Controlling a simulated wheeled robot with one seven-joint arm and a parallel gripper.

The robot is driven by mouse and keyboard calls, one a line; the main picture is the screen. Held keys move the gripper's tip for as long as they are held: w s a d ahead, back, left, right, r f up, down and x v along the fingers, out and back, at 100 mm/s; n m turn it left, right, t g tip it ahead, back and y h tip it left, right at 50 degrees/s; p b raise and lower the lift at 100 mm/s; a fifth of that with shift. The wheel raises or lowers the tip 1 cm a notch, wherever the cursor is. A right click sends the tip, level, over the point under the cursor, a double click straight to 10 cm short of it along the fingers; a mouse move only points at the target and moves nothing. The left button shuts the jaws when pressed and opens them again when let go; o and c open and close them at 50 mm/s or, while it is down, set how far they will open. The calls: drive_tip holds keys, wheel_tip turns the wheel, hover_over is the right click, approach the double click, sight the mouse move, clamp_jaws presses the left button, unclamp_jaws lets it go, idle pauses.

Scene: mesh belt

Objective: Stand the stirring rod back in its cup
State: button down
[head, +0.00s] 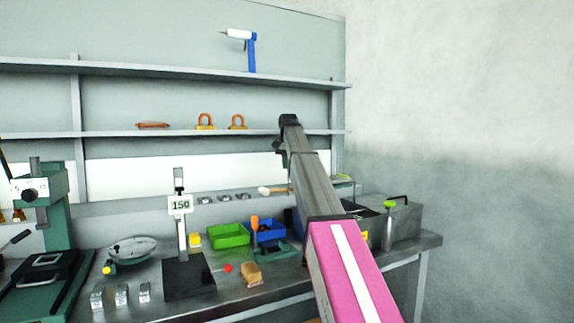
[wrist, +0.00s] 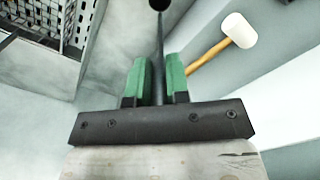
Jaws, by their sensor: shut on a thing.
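In the wrist view, my gripper (wrist: 157,66) has its two green fingers closed on a thin dark rod, the stirring rod (wrist: 160,38). The rod runs away from between the fingers to a round black end at the top edge of the picture. I cannot pick out the rod in the head view, where my arm reaches over the right part of the bench and my gripper is mostly hidden. I cannot make out the rod's cup for certain in either view.
A mallet (wrist: 238,31) lies right of the fingers; it also shows in the head view (head: 270,190). Green (head: 229,235) and blue (head: 270,232) bins stand on the bench (head: 285,290). A height gauge marked 150 (head: 180,205) stands left of them. Shelves (head: 180,133) run above.

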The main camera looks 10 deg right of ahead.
idle(0.4)
wheel_tip(320, 180, down, 10)
drive_tip(key=shift+f, duration=0.2)
idle(1.1)
drive_tip(key=c, duration=1)
unclamp_jaws()
drive_tip(key=shift+r, duration=0.1)
wheel_tip(320, 180, up, 10)
drive_tip(key=shift+r, duration=0.25)
